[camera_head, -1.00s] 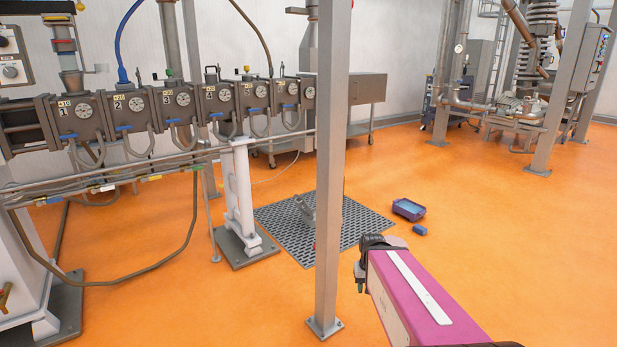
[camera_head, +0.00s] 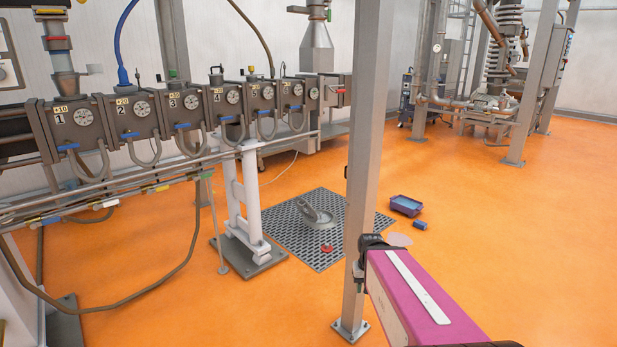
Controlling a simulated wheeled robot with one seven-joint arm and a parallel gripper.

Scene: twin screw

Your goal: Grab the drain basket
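A grey metal piece with a raised loop-like handle (camera_head: 318,214), which looks like the drain basket, sits on the dark floor grate (camera_head: 284,238). It stands left of the steel post and is in clear sight, small in the picture. My magenta arm reaches in from the bottom right. Its dark end, where my gripper (camera_head: 369,243) is, shows beside the post, nearer to me than the grate and apart from the basket. The fingers cannot be made out.
A steel post (camera_head: 367,150) stands close in front, between my arm and the grate. A white machine stand (camera_head: 243,205) is left of the grate. A red object (camera_head: 327,250) lies on the grate. A purple tub (camera_head: 406,205) and a blue block (camera_head: 420,225) lie to its right. Orange floor is clear at right.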

